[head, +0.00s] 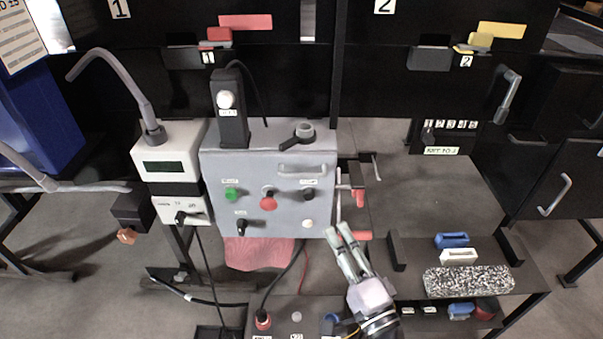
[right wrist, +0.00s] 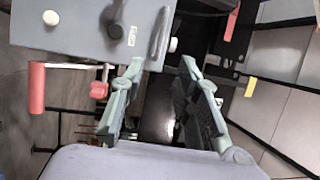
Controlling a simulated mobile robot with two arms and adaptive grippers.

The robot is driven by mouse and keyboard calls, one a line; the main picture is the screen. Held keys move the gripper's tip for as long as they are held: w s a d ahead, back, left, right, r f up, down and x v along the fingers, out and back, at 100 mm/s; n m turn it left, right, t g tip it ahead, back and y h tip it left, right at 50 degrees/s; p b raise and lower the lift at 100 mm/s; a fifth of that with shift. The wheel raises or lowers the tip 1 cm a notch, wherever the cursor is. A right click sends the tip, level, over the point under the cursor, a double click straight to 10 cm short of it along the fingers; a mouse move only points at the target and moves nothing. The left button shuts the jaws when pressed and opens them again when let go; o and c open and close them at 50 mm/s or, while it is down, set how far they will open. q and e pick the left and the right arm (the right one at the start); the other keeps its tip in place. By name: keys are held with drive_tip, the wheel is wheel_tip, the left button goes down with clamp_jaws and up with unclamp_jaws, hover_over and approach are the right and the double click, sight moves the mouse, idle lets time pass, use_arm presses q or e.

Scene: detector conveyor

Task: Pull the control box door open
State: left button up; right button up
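The grey control box (head: 255,165) stands left of centre in the head view. Its front carries buttons, knobs and a pale bar handle (head: 302,169) near the upper right; the front looks shut. The handle also shows in the right wrist view (right wrist: 158,36), near the box edge, beyond the left finger's tip. My right gripper (head: 343,232) is below and right of the handle, beside the box's lower right corner. In the right wrist view the gripper (right wrist: 160,75) has its fingers apart, with nothing between them. My left gripper is not identifiable in view.
Red-tipped levers (head: 359,197) stick out at the box's right side, close to my right gripper. A white unit with a display (head: 164,166) and bent tube stands left. A dark table (head: 430,195) with blue and white pieces lies right.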

sight(305, 174)
drive_tip(key=p+x, duration=0.2)
drive_tip(key=x, duration=1.5)
drive_tip(key=shift+w+r, duration=0.1)
drive_tip(key=shift+w, duration=0.05)
drive_tip(key=shift+c, duration=0.5)
clamp_jaws()
